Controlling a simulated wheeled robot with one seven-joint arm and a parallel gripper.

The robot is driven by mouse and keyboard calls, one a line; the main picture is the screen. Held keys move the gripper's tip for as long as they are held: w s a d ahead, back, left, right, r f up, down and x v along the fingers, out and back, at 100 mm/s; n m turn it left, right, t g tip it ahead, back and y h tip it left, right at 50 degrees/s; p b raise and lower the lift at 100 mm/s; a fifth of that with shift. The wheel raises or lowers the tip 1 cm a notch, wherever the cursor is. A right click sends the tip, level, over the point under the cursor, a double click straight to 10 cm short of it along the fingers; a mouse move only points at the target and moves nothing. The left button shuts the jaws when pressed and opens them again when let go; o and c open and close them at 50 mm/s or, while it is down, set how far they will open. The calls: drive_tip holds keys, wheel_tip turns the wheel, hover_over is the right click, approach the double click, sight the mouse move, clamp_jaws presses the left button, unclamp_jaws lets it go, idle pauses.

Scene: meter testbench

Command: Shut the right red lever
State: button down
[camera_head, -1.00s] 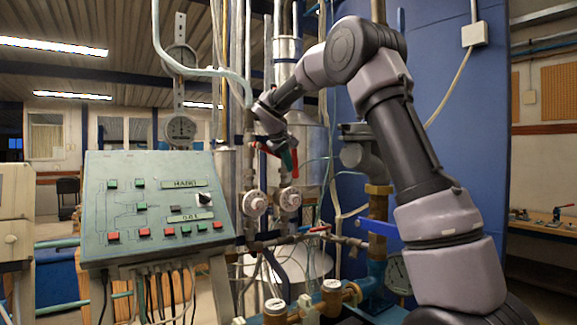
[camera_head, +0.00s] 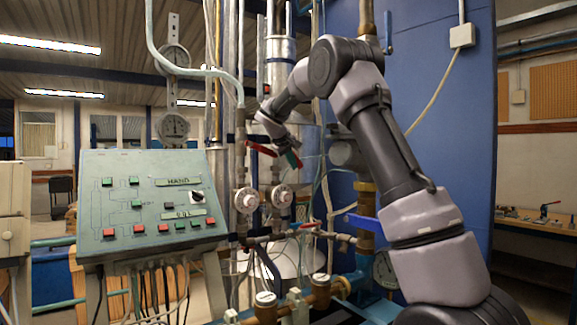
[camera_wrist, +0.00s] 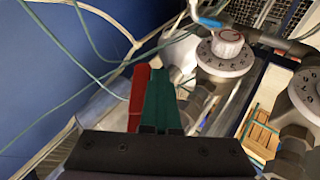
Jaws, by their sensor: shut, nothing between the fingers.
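The right red lever (camera_wrist: 138,97) lies along the left side of my gripper's teal fingers in the wrist view, seeming to touch them. In the head view only a sliver of this lever (camera_head: 299,161) shows beside the fingers, and its pivot is hidden. My gripper (camera_wrist: 162,102) is shut with its fingers together and nothing between them. It also shows in the head view (camera_head: 293,159), above the right dial meter. Another red lever (camera_head: 261,149) lies nearly level on the left pipe, left of my gripper.
Two white dial meters (camera_head: 246,200) (camera_head: 282,196) sit below the levers. A green control panel (camera_head: 150,200) stands at left, and a blue tank (camera_head: 440,110) is behind my arm.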

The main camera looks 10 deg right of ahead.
drive_tip(key=shift+w+d+r+h, duration=0.2)
drive_tip(key=shift+d+r+h, duration=0.1)
drive_tip(key=shift+d, duration=0.25)
idle(0.6)
idle(0.8)
